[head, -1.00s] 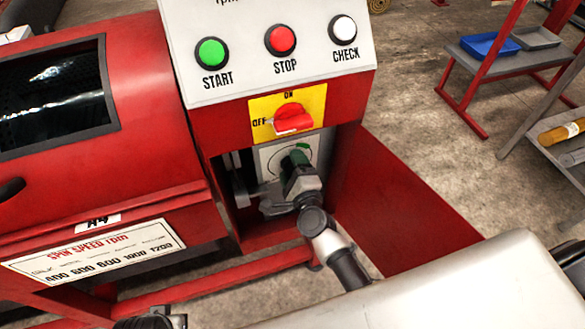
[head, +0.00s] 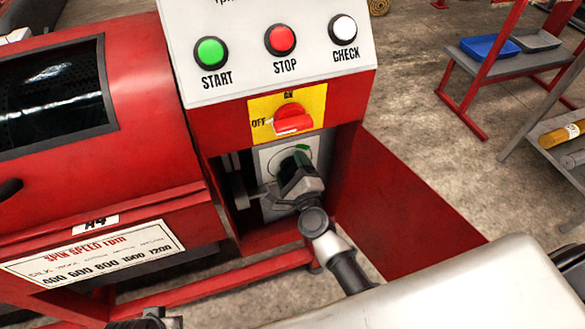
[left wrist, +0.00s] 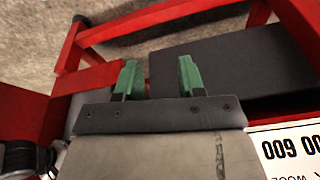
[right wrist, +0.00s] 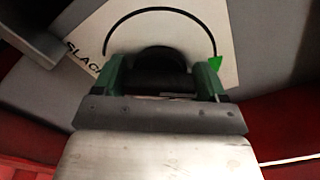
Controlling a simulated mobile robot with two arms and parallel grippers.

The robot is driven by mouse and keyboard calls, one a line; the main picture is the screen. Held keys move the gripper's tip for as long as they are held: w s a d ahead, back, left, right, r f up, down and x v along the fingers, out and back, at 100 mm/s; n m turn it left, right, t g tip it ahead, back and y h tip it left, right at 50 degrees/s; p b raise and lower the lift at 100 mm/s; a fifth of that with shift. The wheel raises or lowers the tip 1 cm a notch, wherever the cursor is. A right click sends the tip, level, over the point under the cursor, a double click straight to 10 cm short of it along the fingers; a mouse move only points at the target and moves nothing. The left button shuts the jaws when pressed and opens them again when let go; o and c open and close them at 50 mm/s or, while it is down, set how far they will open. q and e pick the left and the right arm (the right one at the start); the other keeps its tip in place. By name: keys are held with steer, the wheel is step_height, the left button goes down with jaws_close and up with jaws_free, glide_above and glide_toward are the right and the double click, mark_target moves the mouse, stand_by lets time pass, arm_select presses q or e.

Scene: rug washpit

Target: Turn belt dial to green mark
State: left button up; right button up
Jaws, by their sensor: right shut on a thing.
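The belt dial (right wrist: 157,58) is a dark round knob on a pale plate (head: 268,160), below the red ON/OFF switch. In the right wrist view the plate carries a curved black line, the letters "SLAC" at the left and a green mark (right wrist: 215,63) at the line's right end. My right gripper (right wrist: 160,78) is shut on the dial, one green finger on each side. Its fingers hide part of the dial, and I cannot tell where the dial points. My left gripper (left wrist: 159,78) is open and empty, in front of a red frame and dark panel.
The red ON/OFF switch (head: 293,119) sits just above the plate. Green START (head: 211,53), red STOP (head: 280,40) and white CHECK (head: 342,29) buttons are above it. A red side panel (head: 400,205) stands right of the dial recess. Blue tray (head: 488,47) lies on a rack farther right.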

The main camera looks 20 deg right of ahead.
steer(key=o, duration=0.9)
arm_select(q)
steer(key=shift+w+r, duration=0.1)
steer(key=shift+w, duration=0.1)
arm_select(e)
steer(key=s, duration=1.1)
steer(key=shift+d, duration=0.2)
arm_select(q)
steer(key=shift+s, duration=0.1)
arm_select(e)
steer(key=shift+w, duration=0.1)
